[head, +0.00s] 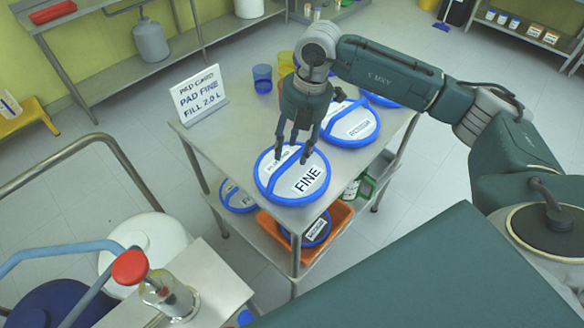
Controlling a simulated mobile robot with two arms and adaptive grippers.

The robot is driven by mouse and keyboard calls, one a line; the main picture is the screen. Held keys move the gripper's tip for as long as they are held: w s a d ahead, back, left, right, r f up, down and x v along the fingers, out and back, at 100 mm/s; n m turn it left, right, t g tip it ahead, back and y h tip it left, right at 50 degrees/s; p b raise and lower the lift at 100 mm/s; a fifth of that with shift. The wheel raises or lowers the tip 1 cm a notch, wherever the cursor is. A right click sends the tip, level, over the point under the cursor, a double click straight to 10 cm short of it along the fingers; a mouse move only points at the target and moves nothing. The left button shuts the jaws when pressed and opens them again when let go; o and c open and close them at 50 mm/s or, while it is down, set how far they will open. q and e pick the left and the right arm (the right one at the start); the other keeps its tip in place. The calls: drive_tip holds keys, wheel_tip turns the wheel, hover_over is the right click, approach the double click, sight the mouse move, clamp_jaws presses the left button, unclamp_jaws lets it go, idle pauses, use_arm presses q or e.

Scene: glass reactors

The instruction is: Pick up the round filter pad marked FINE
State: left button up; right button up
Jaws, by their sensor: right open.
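The round filter pad marked FINE (309,181) is a white disc with a blue rim and a blue strap across it. It lies flat near the front corner of the steel cart's top. My right gripper (291,157) is open and points down over the pad's far part, its fingers on either side of the strap. I cannot tell whether the fingertips touch the pad. My left gripper is not in view.
Another blue-rimmed pad (351,122) lies close behind, its label unreadable. The lower shelf holds more pads and an orange tray (339,213). A red-knobbed valve (130,267) stands at the front left.

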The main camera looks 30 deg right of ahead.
sight(291, 158)
drive_tip(key=f, duration=0.1)
drive_tip(key=f+p, duration=0.1)
drive_tip(key=f, duration=0.1)
drive_tip(key=shift+s+a+f, duration=0.15)
drive_tip(key=shift+a+f, duration=0.05)
drive_tip(key=shift+f, duration=0.25)
drive_tip(key=shift+c, duration=1.3)
clamp_jaws()
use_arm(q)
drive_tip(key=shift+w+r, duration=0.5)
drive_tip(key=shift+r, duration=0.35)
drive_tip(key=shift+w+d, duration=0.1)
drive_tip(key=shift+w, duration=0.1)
use_arm(e)
drive_tip(key=shift+r, duration=0.2)
